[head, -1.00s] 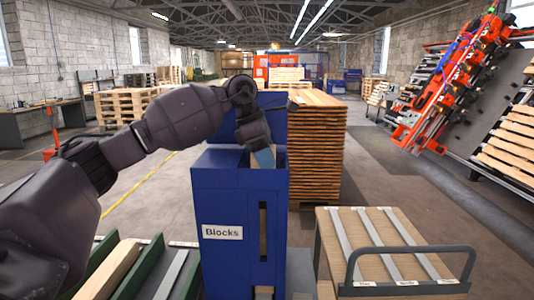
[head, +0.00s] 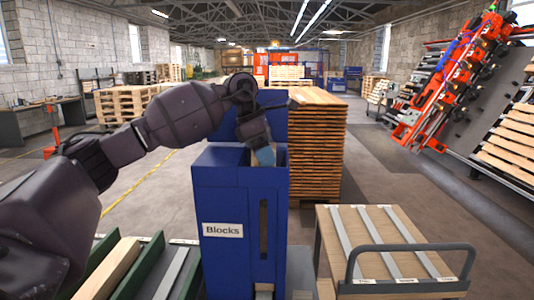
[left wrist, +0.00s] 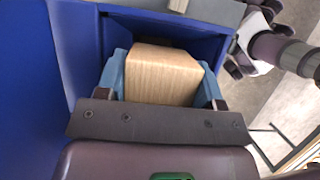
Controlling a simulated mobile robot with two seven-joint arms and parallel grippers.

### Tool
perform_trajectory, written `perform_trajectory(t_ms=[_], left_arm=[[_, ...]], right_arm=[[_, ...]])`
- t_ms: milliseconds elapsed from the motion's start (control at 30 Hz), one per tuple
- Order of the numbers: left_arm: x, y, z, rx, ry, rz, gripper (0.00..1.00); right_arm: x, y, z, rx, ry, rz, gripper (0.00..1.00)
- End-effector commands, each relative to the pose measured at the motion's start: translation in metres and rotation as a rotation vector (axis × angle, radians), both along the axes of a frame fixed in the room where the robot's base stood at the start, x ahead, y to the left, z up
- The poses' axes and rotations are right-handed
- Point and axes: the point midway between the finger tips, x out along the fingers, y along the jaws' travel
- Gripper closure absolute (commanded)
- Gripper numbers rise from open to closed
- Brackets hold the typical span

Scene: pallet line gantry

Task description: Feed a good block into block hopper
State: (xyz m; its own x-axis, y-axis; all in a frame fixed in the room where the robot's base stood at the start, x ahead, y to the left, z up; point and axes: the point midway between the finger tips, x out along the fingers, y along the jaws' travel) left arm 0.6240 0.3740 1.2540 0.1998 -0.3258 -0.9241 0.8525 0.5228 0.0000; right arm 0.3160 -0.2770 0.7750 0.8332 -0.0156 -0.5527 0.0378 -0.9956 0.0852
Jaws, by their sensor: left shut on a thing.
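The blue block hopper (head: 222,265), labelled "Blocks", stands upright in the middle of the head view, with an open top and a narrow slot in its front. My left gripper (head: 265,157) points down at the open top, and its light-blue fingertips are partly hidden by the rim. In the left wrist view it is shut on a pale wooden block (left wrist: 164,75), with one finger on each side. The hopper's blue walls (left wrist: 205,42) show around and beyond the block. I cannot tell whether the block touches them.
A wooden-topped cart (head: 375,237) with metal strips and a grey handle stands right of the hopper. A tall stack of boards (head: 318,150) stands behind it. Green rails (head: 140,268) with a timber piece (head: 108,270) lie at lower left. Floor to the right is open.

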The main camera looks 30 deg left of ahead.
Motion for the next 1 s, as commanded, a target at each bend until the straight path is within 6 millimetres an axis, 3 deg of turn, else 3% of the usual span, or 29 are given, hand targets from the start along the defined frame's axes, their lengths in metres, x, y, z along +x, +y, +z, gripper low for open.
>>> perform_trajectory(t_ms=[467,1000], left_arm=[[0.0,0.0,-0.004,0.0,0.0,0.0,0.63],[0.0,0.0,-0.009,0.0,-0.001,0.0,0.63]], right_arm=[[0.009,0.002,0.004,0.001,-0.019,0.005,0.58],[-0.003,0.0,-0.005,0.001,0.006,-0.001,0.58]])
